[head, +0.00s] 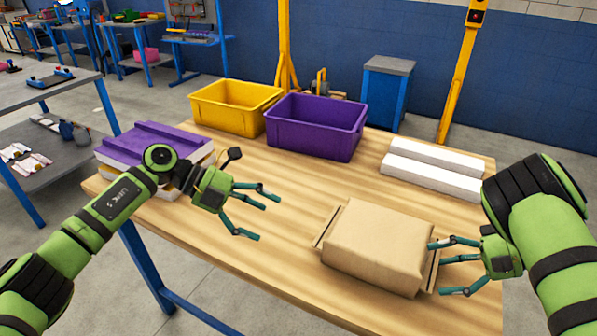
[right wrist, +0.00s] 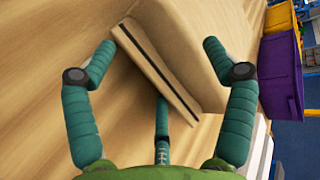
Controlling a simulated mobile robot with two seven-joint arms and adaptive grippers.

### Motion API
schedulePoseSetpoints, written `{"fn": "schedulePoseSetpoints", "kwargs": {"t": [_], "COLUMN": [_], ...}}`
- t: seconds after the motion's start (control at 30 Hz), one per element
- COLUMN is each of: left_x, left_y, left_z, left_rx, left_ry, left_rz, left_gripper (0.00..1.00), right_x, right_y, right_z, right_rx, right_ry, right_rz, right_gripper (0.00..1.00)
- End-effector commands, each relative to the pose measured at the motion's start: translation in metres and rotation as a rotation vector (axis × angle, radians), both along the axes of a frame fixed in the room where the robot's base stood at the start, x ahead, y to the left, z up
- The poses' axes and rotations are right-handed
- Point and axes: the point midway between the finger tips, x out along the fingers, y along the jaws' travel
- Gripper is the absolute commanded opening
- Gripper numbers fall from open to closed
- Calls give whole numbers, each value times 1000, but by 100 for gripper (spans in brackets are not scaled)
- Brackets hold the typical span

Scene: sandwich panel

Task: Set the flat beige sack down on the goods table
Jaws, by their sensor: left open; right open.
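The flat beige sack (head: 375,247) lies on the wooden goods table (head: 270,235), near its front right part. My right gripper (head: 452,268) is open at the sack's right end, with its fingers around the end flap. In the right wrist view the sack's end seam (right wrist: 158,72) shows between the open fingers of the right gripper (right wrist: 160,70); I cannot tell whether they touch it. My left gripper (head: 262,215) is open and empty above the table, to the left of the sack and apart from it.
A yellow crate (head: 228,112) and a purple crate (head: 310,132) stand at the table's back edge. White blocks (head: 432,172) lie at the back right. Purple-topped panels (head: 150,143) are stacked at the left, behind my left arm. The table's middle is clear.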

Motion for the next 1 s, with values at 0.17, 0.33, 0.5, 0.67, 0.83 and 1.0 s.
{"fn": "schedulePoseSetpoints", "kwargs": {"t": [0.17,0.33,0.5,0.67,0.83,1.0], "left_x": [0,0,0,0,0,0], "left_y": [0,0,0,0,0,0], "left_z": [0,0,0,0,0,0], "left_rx": [0,0,0,0,0,0], "left_ry": [0,0,0,0,0,0], "left_rz": [0,0,0,0,0,0], "left_gripper": [84,84,84,84,84,84], "right_x": [0,-1,-6,-12,-17,-20], "right_y": [0,-6,-30,-61,-87,-101], "right_z": [0,3,16,33,48,56], "right_rx": [0,-2,-2,-3,-1,-1], "right_ry": [0,-1,-2,-3,-4,-1], "right_rz": [-1,-1,-4,-4,-3,-2], "right_gripper": [85,85,85,85,85,85]}}
